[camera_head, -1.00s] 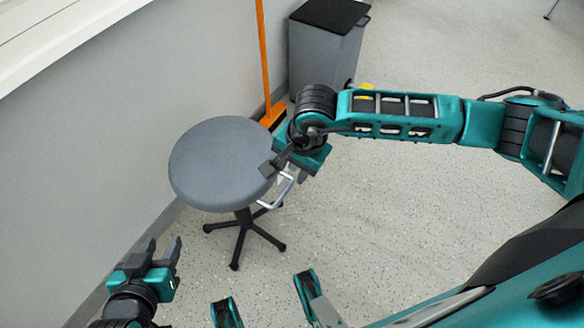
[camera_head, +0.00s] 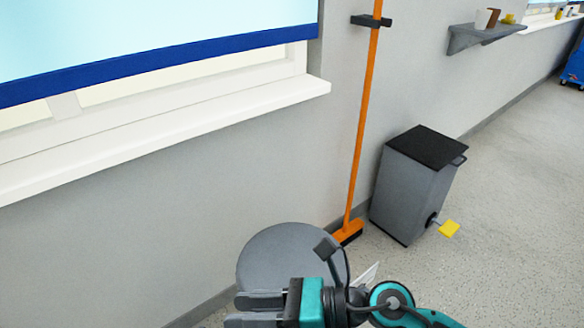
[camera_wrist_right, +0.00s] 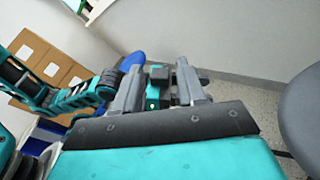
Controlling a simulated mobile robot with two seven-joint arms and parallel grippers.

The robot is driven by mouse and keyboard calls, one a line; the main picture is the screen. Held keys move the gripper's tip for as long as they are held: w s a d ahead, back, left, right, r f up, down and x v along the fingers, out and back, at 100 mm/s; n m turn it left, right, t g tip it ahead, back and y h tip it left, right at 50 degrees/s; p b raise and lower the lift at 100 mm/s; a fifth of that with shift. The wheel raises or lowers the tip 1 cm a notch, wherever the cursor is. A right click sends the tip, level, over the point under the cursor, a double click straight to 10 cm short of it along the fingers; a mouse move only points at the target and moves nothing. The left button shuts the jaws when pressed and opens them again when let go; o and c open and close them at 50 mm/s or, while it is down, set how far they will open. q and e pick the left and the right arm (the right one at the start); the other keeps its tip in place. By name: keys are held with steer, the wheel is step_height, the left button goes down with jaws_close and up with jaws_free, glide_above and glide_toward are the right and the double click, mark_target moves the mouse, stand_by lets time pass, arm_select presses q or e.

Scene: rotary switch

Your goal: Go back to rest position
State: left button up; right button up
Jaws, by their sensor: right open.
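My right gripper (camera_head: 238,310) is at the bottom of the head view, in front of the grey round stool (camera_head: 275,250). Its two grey fingers point left and are apart, with nothing held between them. The right wrist view also shows these open fingers (camera_wrist_right: 158,70), and the stool seat (camera_wrist_right: 303,110) at the right edge, apart from them. My left arm is out of the head view. In the right wrist view a teal and black arm of mine comes in from the left; its gripper end (camera_wrist_right: 154,90) is partly hidden behind my right fingers, and its jaw state is unclear.
An orange broom (camera_head: 360,130) leans on the wall beside a grey pedal bin (camera_head: 415,190). A white window sill (camera_head: 200,120) runs along the left wall. A small shelf (camera_head: 485,35) holds items. Floor is free at the right. Cardboard boxes (camera_wrist_right: 45,65) show in the wrist view.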

steer(key=w+d+r+m+t+h, duration=0.15)
steer(key=w+d+m+t, duration=0.45)
steer(key=m, duration=0.7)
steer(key=w+d+r+m+t+h, duration=0.1)
steer(key=w+d+m+t+h, duration=0.15)
steer(key=m+t, duration=0.9)
steer(key=s+d+f+m+g+h, duration=0.5)
steer(key=f+m, duration=0.3)
steer(key=m, duration=0.3)
steer(key=s+d+f+m+g+h, duration=0.35)
steer(key=d+f+m, duration=0.45)
steer(key=m, duration=0.3)
arm_select(q)
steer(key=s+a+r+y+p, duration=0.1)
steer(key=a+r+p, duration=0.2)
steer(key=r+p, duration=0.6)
steer(key=p, duration=0.4)
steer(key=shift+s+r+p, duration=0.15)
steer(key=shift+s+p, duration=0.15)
arm_select(e)
step_height(320, 180, up, 9)
steer(key=d+t+h, duration=0.1)
steer(key=d+h, duration=0.1)
steer(key=shift+s+f+n, duration=0.15)
steer(key=shift+s+n, duration=0.15)
steer(key=shift+n, duration=0.05)
